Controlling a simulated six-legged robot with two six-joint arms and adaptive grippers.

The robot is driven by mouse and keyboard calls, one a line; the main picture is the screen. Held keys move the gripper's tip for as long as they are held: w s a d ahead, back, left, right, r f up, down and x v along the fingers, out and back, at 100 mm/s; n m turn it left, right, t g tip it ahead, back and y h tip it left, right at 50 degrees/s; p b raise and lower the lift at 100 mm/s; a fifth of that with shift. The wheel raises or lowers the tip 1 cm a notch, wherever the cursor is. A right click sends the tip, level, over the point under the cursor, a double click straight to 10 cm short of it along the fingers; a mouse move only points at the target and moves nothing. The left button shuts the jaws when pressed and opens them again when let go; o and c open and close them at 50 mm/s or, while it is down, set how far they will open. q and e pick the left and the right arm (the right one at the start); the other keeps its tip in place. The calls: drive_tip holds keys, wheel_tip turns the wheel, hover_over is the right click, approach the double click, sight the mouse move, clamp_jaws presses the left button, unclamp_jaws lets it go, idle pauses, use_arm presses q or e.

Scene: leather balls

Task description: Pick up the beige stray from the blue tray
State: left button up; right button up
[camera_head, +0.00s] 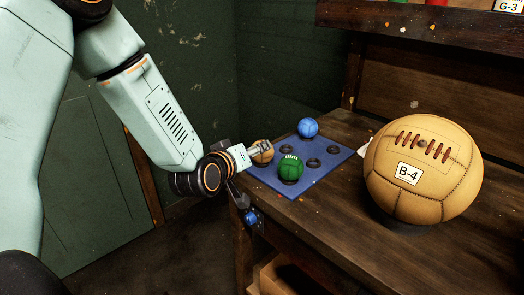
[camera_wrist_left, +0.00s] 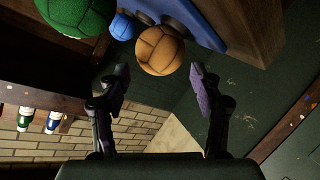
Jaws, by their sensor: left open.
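The beige ball (camera_head: 262,152) sits at the left corner of the blue tray (camera_head: 311,184), partly covered by my left gripper in the head view. In the left wrist view the beige ball (camera_wrist_left: 160,50) is ahead of the open fingers, near the gap between their tips. My left gripper (camera_wrist_left: 157,78) is open and empty, with a finger on either side of the gap. A green ball (camera_head: 290,168) and a blue ball (camera_head: 308,128) also rest on the tray. They show in the left wrist view too, green (camera_wrist_left: 78,15) and blue (camera_wrist_left: 122,26). My right gripper is in neither view.
A large tan laced ball (camera_head: 424,168) labelled B-4 stands on the wooden bench (camera_head: 350,225) to the right of the tray. A wooden shelf (camera_head: 430,22) overhangs the back. The tray has several empty dark rings. A green wall (camera_head: 185,60) stands behind my left arm.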

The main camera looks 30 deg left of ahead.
use_arm(q)
drive_tip(key=x, duration=0.3)
drive_tip(key=b+x, duration=0.1)
drive_tip(key=shift+w+d+f, duration=0.15)
drive_tip(key=shift+d+f, duration=0.05)
drive_tip(key=shift+f, duration=0.15)
drive_tip(key=shift+w+a+f, duration=0.15)
drive_tip(key=shift+w, duration=0.55)
drive_tip(key=c, duration=0.9)
